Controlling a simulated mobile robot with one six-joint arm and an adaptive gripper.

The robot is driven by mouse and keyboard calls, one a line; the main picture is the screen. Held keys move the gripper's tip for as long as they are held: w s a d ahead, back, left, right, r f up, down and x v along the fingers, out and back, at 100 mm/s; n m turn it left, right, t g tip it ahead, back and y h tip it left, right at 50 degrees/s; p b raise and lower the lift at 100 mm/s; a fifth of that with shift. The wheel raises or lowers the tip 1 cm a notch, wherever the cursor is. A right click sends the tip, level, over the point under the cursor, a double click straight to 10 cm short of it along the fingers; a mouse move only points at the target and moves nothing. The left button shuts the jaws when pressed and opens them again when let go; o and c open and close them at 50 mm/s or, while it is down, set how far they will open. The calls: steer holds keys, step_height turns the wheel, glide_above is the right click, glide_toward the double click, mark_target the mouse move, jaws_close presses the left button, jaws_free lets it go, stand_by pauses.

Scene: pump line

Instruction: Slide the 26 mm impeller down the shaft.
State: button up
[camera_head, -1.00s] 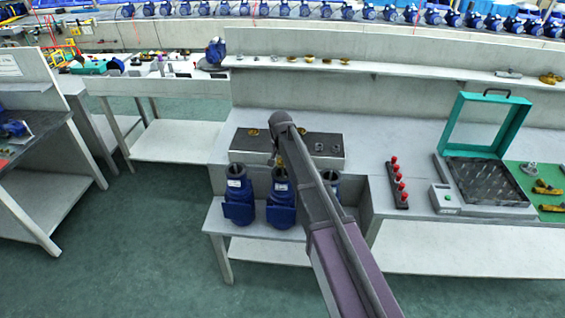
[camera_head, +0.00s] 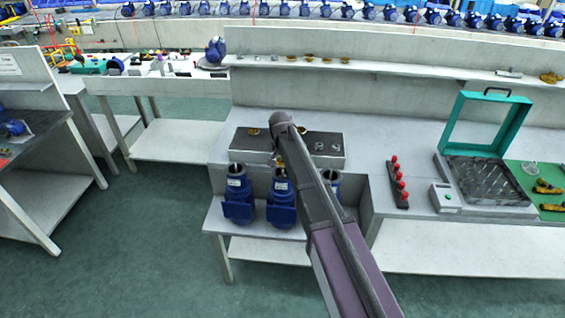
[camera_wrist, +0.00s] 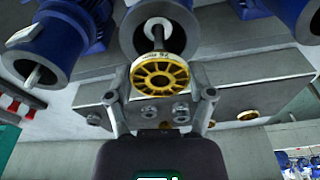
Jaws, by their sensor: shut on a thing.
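In the wrist view my gripper (camera_wrist: 160,84) is shut on a yellow spoked impeller (camera_wrist: 160,76) with a dark mark reading 26 on its rim. Behind it is the middle blue pump (camera_wrist: 172,8), with a grey shaft (camera_wrist: 158,34) in its open round mouth. The shaft lines up with the impeller's rim in this view; I cannot tell whether the impeller is around its end. In the head view the arm crosses the middle blue pump (camera_head: 280,212), and the gripper is mostly hidden above it.
Blue pumps stand left (camera_head: 238,205) and right (camera_head: 333,180) of the middle one, close by. Behind them a grey block (camera_head: 245,143) carries more impellers and small metal parts. Red-topped pieces (camera_head: 397,180) and a green-framed lidded box (camera_head: 485,170) stand right.

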steer(key=shift+f+b, duration=0.3)
steer(key=shift+f, duration=0.05)
stand_by(0.4)
steer(key=o, duration=1.3)
steer(key=shift+r, duration=0.1)
